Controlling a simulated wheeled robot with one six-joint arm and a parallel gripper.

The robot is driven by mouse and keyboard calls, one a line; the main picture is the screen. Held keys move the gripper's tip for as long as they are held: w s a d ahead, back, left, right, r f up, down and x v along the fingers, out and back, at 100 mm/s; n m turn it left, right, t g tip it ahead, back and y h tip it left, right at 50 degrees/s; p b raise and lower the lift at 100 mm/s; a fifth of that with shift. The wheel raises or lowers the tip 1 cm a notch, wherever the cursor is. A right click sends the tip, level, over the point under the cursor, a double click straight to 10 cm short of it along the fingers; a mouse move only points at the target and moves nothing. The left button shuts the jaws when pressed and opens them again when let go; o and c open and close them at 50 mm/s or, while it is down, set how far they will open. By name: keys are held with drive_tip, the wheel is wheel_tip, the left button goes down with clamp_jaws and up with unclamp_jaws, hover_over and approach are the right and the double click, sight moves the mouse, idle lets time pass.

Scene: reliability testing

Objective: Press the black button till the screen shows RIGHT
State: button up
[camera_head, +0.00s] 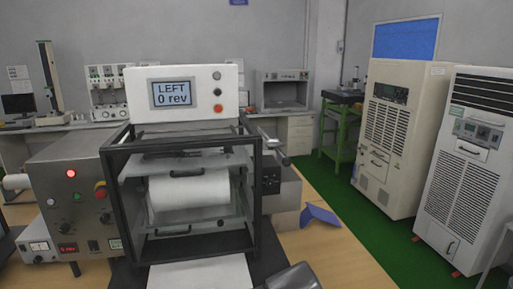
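A white panel (140,92) tops the black-framed machine (183,190) in the middle of the view. Its screen (172,93) reads LEFT, with 0 rev below. No gripper fingers show in the view.
A grey control box (80,170) with a lit red lamp, knobs and a red knob-like button stands left of the frame. A smaller dark-dotted box sits on the right side (270,181). A grey rounded part (293,277) rises at the bottom edge. Two cabinets (395,135) stand right.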

drive_tip(key=shift+c, duration=0.4)
clamp_jaws()
idle(1.3)
